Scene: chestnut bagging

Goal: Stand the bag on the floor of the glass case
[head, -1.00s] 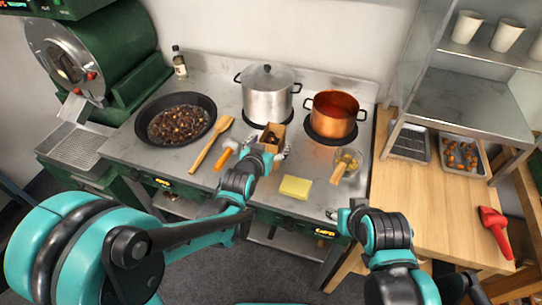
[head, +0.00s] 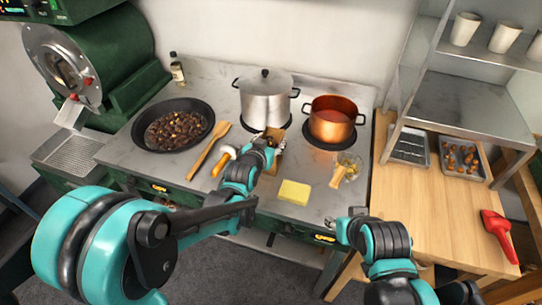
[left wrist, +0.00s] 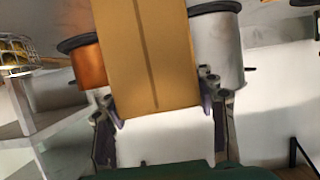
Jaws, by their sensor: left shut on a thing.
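The bag is a brown paper bag (head: 275,135), seen over the stove in the head view and partly hidden by my left gripper (head: 268,146). In the left wrist view the bag (left wrist: 146,55) fills the upper middle, with a finger on each side of it. My left gripper (left wrist: 162,102) is shut on the bag. The glass case (head: 470,108), with clear panes and a steel floor, stands at the right on the wooden counter, well apart from the bag. My right gripper (head: 347,226) is low near the stove's front edge; its opening is unclear.
A steel pot (head: 266,100) and a copper pot (head: 330,124) stand just behind the bag.

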